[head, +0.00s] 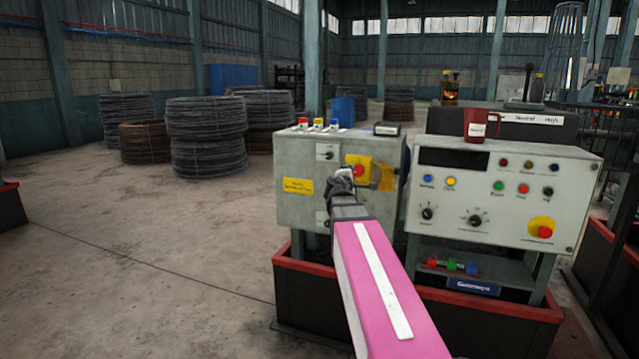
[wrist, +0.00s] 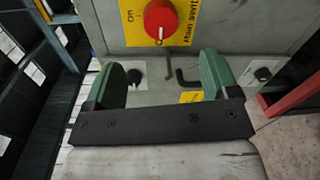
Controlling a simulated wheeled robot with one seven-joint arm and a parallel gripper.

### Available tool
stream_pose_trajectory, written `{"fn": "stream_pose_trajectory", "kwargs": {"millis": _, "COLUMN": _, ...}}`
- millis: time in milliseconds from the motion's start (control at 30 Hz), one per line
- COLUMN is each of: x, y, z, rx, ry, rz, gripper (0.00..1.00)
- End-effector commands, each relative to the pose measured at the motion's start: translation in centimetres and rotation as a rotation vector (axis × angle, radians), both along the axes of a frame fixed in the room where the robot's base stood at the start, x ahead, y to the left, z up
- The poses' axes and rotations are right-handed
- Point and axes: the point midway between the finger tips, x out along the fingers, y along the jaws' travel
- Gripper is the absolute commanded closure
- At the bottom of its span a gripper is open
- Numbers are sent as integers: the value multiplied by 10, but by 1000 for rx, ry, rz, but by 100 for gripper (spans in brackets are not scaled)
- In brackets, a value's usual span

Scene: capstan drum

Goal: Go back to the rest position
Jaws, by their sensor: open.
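My gripper (head: 343,180) is at the end of my pink arm in the head view, in front of the left grey control box (head: 305,190). In the wrist view my gripper (wrist: 168,80) is open, its two green fingers apart with nothing between them. A red rotary knob (wrist: 160,20) on a yellow plate (wrist: 128,12) lies ahead of the fingers. The same red knob (head: 359,170) shows just above my gripper in the head view. A dark hook-shaped handle (wrist: 188,78) and a black knob (wrist: 134,77) show on the box face near the fingers.
The right control panel (head: 470,212) has several buttons and a red stop button (head: 545,231). A red mug (head: 480,125) stands on top. A red-edged base (head: 500,305) runs below. Wire coils (head: 205,135) stand at the back left. The floor (head: 140,260) at left is clear.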

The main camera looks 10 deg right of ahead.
Motion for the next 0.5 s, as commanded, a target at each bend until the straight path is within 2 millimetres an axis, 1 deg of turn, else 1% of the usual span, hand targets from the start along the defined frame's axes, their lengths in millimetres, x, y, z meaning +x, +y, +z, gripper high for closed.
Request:
{"fn": "stream_pose_trajectory", "kwargs": {"millis": 67, "x": -1, "y": 0, "z": -4, "rx": 15, "ry": 1, "rz": -4, "gripper": 19}}
{"fn": "stream_pose_trajectory", "kwargs": {"millis": 133, "x": -5, "y": 2, "z": -16, "rx": 58, "ry": 7, "rz": -18, "gripper": 19}}
{"fn": "stream_pose_trajectory", "kwargs": {"millis": 167, "x": -7, "y": 3, "z": -24, "rx": 87, "ry": 10, "rz": -26, "gripper": 19}}
{"fn": "stream_pose_trajectory", "kwargs": {"millis": 233, "x": -14, "y": 6, "z": -50, "rx": 181, "ry": 24, "rz": -56, "gripper": 19}}
{"fn": "stream_pose_trajectory", "kwargs": {"millis": 267, "x": -19, "y": 8, "z": -63, "rx": 233, "ry": 32, "rz": -76, "gripper": 19}}
{"fn": "stream_pose_trajectory", "kwargs": {"millis": 300, "x": -26, "y": 11, "z": -83, "rx": 305, "ry": 46, "rz": -103, "gripper": 19}}
{"fn": "stream_pose_trajectory", "kwargs": {"millis": 367, "x": -38, "y": 18, "z": -117, "rx": 426, "ry": 71, "rz": -154, "gripper": 19}}
{"fn": "stream_pose_trajectory", "kwargs": {"millis": 400, "x": -48, "y": 24, "z": -139, "rx": 507, "ry": 90, "rz": -191, "gripper": 19}}
{"fn": "stream_pose_trajectory", "kwargs": {"millis": 467, "x": -63, "y": 34, "z": -173, "rx": 629, "ry": 123, "rz": -250, "gripper": 19}}
{"fn": "stream_pose_trajectory", "kwargs": {"millis": 500, "x": -75, "y": 42, "z": -195, "rx": 708, "ry": 149, "rz": -294, "gripper": 19}}
